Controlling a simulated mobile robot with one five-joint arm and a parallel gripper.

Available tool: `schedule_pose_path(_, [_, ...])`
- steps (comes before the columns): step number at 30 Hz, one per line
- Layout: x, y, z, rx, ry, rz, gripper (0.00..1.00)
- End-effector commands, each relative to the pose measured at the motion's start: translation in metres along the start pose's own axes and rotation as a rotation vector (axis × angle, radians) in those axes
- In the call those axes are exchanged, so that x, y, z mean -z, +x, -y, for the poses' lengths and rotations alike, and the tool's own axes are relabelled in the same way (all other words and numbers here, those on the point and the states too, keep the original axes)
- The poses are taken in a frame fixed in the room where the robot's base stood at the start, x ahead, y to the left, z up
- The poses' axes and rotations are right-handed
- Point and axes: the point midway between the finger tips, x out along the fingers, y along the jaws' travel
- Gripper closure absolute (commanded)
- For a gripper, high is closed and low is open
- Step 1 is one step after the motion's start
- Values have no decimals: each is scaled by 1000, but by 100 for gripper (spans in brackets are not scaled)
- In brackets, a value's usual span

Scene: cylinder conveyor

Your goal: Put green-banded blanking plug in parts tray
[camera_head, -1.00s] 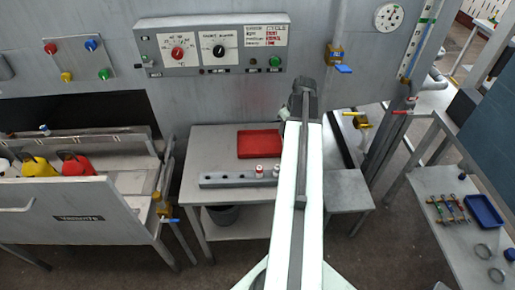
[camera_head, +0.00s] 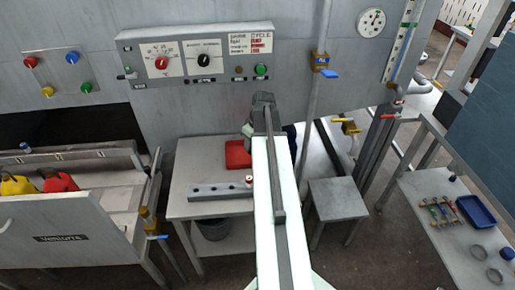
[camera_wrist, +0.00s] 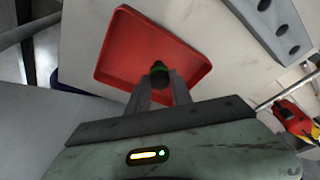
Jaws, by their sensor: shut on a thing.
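My gripper (camera_wrist: 160,80) is shut on the green-banded blanking plug (camera_wrist: 159,68). The plug looks dark with a green band, and the fingers hide much of it. In the wrist view it overlaps the near part of the red tray (camera_wrist: 118,45); its height above the tray floor cannot be told. No other thing shows in that tray. In the head view the red tray (camera_head: 234,158) lies on the grey table, partly covered by my arm. My gripper's fingers are hidden there.
A grey holed rack (camera_head: 215,192) sits in front of the tray, with a red-and-white plug (camera_head: 249,180) at its right end. A control panel (camera_head: 195,55) is on the wall behind. A blue tray (camera_head: 476,210) stands on the right bench. The small grey stand (camera_head: 337,198) is bare.

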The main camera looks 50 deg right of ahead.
Motion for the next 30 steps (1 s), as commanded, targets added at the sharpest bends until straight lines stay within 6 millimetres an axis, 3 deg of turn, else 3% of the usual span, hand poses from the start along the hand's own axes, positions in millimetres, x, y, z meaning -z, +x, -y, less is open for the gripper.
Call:
schedule_pose_path(1, [-1,2,-16,-1,3,0,100])
schedule_pose_path(4, [-5,2,-32,-1,1,0,100])
schedule_pose_path(14, [-10,3,-51,-1,0,0,100])
schedule_pose_path(15, [-12,10,-54,0,0,0,100])
schedule_pose_path(20, [-21,40,-51,0,-2,0,100])
schedule_pose_path(30, [-20,39,-50,0,-2,0,100])
